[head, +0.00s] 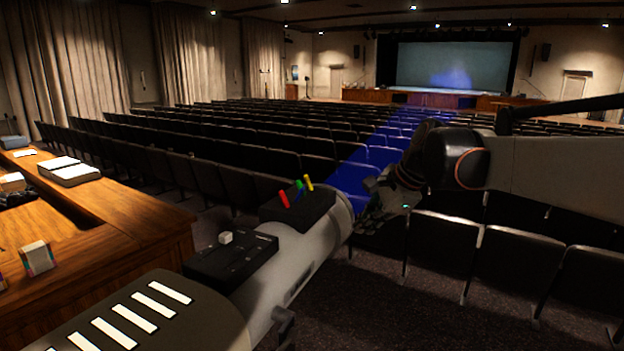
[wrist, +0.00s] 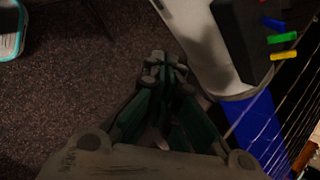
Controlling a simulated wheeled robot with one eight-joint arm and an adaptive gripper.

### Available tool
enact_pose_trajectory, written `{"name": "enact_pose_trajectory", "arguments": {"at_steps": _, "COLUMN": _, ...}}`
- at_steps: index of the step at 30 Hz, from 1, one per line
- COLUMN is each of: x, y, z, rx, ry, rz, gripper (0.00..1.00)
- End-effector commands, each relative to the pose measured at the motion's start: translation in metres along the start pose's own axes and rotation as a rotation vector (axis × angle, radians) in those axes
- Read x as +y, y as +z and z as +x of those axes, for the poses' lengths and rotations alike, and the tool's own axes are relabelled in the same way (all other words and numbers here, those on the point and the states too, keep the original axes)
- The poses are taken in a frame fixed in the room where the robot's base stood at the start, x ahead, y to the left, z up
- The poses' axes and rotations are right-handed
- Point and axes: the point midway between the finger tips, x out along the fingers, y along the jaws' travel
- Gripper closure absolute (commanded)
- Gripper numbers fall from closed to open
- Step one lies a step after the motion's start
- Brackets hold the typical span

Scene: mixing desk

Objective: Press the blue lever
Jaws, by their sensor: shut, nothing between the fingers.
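A black box (head: 298,209) on the pale spotlight body (head: 300,255) carries red (head: 284,199), green (head: 299,185) and yellow (head: 309,183) levers in the head view. In the wrist view the blue lever (wrist: 273,23) shows at the upper right, beside the green (wrist: 283,37) and yellow (wrist: 284,55) levers. The blue lever is hard to make out in the head view. My gripper (head: 372,218) is shut and empty, to the right of the spotlight's front end and apart from the levers. In the wrist view its closed fingertips (wrist: 168,66) are left of and below the levers.
Rows of dark seats (head: 437,249) lie right of and beyond the spotlight. A blue beam crosses them toward the stage screen (head: 455,65). A wooden desk (head: 150,225) stands at the left. A black slider box (head: 232,258) sits on the spotlight. Carpet (wrist: 75,85) lies below my gripper.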

Motion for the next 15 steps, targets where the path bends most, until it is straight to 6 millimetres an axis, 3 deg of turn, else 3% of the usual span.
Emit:
{"name": "enact_pose_trajectory", "arguments": {"at_steps": 3, "x": -0.034, "y": 0.002, "z": -0.005, "rx": -0.037, "ry": 0.010, "rz": 0.119, "gripper": 1.00}}
{"name": "enact_pose_trajectory", "arguments": {"at_steps": 15, "x": -0.123, "y": 0.002, "z": 0.000, "rx": -0.155, "ry": 0.069, "rz": 0.512, "gripper": 1.00}}
